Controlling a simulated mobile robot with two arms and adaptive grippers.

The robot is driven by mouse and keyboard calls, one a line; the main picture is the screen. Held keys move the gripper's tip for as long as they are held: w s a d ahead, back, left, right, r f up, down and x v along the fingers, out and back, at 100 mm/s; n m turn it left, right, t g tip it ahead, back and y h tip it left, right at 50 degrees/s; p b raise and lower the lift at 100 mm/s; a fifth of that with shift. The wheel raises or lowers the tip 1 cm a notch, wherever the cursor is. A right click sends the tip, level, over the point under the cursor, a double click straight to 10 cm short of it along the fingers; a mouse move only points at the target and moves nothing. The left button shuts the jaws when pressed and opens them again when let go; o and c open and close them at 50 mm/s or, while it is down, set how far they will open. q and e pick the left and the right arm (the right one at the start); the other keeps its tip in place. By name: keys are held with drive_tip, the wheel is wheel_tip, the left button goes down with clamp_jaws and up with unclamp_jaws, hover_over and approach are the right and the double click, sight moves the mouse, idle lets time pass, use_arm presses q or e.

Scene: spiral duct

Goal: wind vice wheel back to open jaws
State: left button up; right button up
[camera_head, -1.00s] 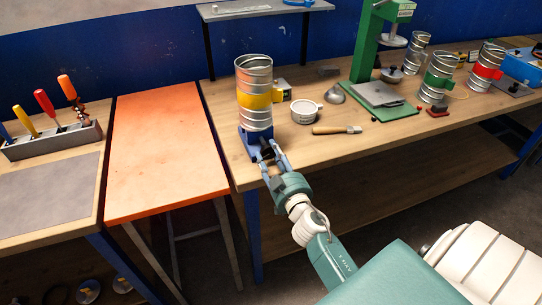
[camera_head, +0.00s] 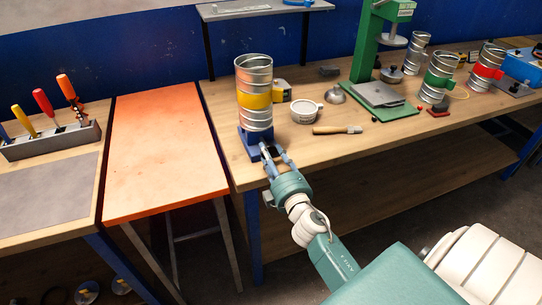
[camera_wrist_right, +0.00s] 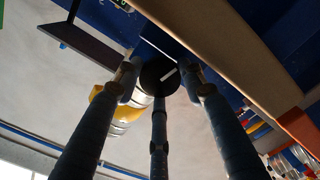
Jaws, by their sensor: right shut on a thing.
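The blue vice (camera_head: 249,142) stands at the front left corner of the long wooden bench. A silver spiral duct with a yellow band (camera_head: 254,72) stands upright at it. My right gripper (camera_head: 271,150) reaches the front of the vice from below right. In the right wrist view its fingers close around the dark round vice wheel (camera_wrist_right: 158,78), which has a white mark on its face. The wheel is mostly hidden by the fingers in the head view, and the jaws are too hidden to tell their gap. My left gripper is out of view.
A white cup (camera_head: 304,111), a wooden-handled brush (camera_head: 337,130) and a yellow tape measure (camera_head: 279,87) lie right of the duct. A green press (camera_head: 369,50) stands farther right. An orange-topped table (camera_head: 163,150) adjoins on the left, its top clear.

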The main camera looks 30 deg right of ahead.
drive_tip(key=n, duration=0.5)
drive_tip(key=shift+a+r, duration=0.15)
drive_tip(key=shift+r, duration=0.05)
drive_tip(key=shift+f, duration=0.1)
idle(0.4)
drive_tip(key=o, duration=0.9)
drive_tip(key=shift+c, duration=0.2)
drive_tip(key=shift+w+a, duration=0.1)
drive_tip(key=shift+a, duration=0.05)
drive_tip(key=shift+f, duration=0.1)
